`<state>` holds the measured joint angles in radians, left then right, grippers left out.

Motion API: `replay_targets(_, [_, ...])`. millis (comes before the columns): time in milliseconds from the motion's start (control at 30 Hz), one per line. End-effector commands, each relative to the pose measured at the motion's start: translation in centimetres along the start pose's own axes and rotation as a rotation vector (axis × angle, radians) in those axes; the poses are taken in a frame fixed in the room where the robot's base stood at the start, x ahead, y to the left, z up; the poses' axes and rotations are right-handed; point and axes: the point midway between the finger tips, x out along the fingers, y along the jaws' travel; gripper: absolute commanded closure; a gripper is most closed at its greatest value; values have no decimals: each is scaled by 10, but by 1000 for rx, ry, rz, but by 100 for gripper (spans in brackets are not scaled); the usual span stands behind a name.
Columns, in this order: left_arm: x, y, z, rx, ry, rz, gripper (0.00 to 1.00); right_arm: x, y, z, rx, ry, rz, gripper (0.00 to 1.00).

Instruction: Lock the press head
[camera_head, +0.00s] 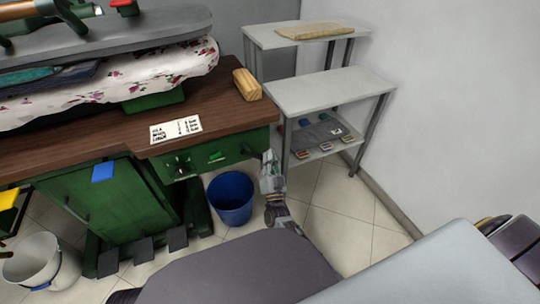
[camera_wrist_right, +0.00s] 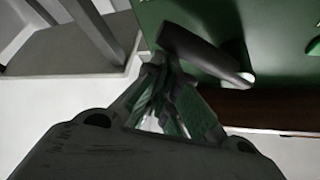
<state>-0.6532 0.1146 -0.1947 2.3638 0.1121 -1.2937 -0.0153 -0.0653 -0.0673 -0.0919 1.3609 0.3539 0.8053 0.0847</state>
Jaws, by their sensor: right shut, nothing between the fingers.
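The press head (camera_head: 120,32) is a long grey slab at the upper left, low over the flower-patterned padded board (camera_head: 150,75). My right gripper (camera_head: 267,160) is shut and empty, just off the right end of the green control panel (camera_head: 205,162). In the right wrist view its fingertips (camera_wrist_right: 160,62) are close to a dark rounded lever (camera_wrist_right: 195,50) standing out from the green panel. I cannot tell whether they touch it. My left gripper is not in view.
A brown wooden worktop (camera_head: 225,110) bears a yellow wooden block (camera_head: 247,84) and a printed card (camera_head: 175,130). A blue bucket (camera_head: 231,198) stands below, a white bucket (camera_head: 40,262) at lower left. A grey shelf unit (camera_head: 325,92) stands right; floor beside it is clear.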

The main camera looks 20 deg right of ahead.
Motion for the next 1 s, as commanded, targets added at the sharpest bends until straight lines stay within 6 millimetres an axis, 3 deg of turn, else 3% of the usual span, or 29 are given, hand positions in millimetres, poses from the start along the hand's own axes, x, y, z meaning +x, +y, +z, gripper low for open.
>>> replay_targets(1000, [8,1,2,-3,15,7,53,-10,2,11,-1,-7,-1,100])
